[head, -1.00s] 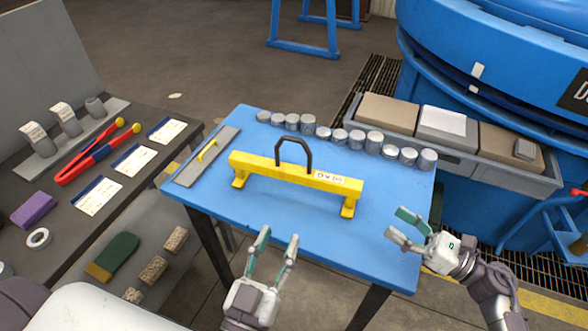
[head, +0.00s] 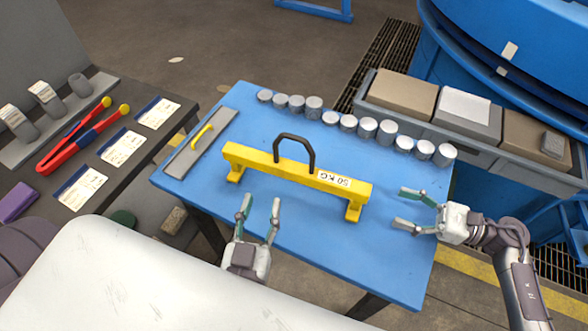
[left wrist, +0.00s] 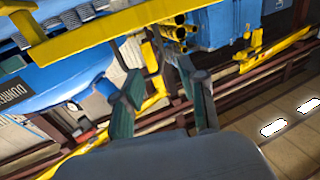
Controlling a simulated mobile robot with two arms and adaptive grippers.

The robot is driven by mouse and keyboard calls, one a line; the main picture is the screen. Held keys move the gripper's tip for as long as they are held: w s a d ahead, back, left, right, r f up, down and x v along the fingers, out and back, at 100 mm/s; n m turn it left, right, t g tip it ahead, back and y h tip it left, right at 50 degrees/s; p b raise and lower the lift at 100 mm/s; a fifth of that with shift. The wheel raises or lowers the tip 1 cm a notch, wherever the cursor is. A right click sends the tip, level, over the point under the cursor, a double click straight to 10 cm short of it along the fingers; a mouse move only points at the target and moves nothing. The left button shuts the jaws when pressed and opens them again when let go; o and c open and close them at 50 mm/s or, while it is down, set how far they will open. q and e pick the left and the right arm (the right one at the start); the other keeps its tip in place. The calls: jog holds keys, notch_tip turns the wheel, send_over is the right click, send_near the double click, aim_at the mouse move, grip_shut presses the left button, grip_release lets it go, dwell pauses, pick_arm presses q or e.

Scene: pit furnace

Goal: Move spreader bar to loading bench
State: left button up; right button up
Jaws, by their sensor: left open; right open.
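The yellow spreader bar (head: 296,172) with a black loop handle (head: 296,140) and a "50 KG" label stands on its feet on the blue bench (head: 300,236). My left gripper (head: 259,206) is open and empty, in front of the bar, left of its middle, apart from it. My right gripper (head: 400,207) is open and empty, right of the bar's right foot, over the bench. In the left wrist view my left gripper's open fingers (left wrist: 158,92) show with nothing between them. I cannot tell which surface is the loading bench.
Several grey cylinders (head: 368,128) line the bench's far edge. A grey plate with a yellow handle (head: 202,137) lies at its left. A dark table (head: 105,184) with red tongs (head: 75,135) and cards stands left. A trough of blocks (head: 468,120) and the blue furnace (head: 500,60) are behind.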

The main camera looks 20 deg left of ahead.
aim_at(275, 153)
pick_arm(q)
jog(key=w+a, duration=0.1)
jog(key=w, duration=0.8)
jog(key=w+a, duration=0.1)
jog(key=w, duration=0.3)
jog(key=shift+w+a, duration=0.35)
pick_arm(e)
jog(key=a, duration=1.3)
jog(key=shift+w+a, duration=0.2)
jog(key=shift+a, duration=0.2)
pick_arm(q)
jog(key=c, duration=0.8)
pick_arm(e)
jog(key=c, duration=0.8)
pick_arm(q)
grip_shut()
pick_arm(e)
grip_shut()
